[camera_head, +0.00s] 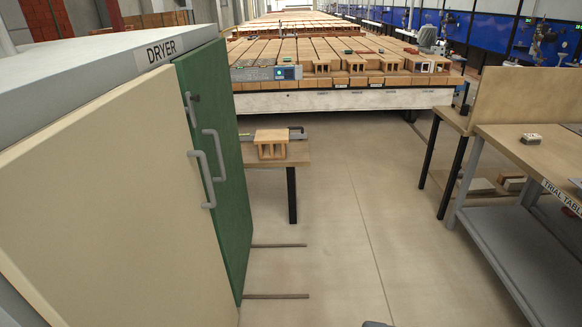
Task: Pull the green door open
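The green door (226,125) is the far panel on the front of the grey-topped dryer (95,52) at the left. It looks shut, roughly in line with the cream door (110,200) nearer to me. A grey bar handle (220,155) stands upright on the green door near the cream door's edge. A similar handle (208,180) sits on the cream door, close beside it. A smaller grey lever (190,110) is higher up near the seam. My gripper cannot be made out; only a small dark shape (377,324) shows at the bottom edge, and I cannot tell what it is.
Open concrete floor (345,230) lies in front of the doors. A low wooden table (296,153) with a hollow brick (271,149) stands just past the green door. Two thin bars (275,296) lie on the floor. The trial table (540,150) is at right; a long brick-covered bed (330,100) is behind.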

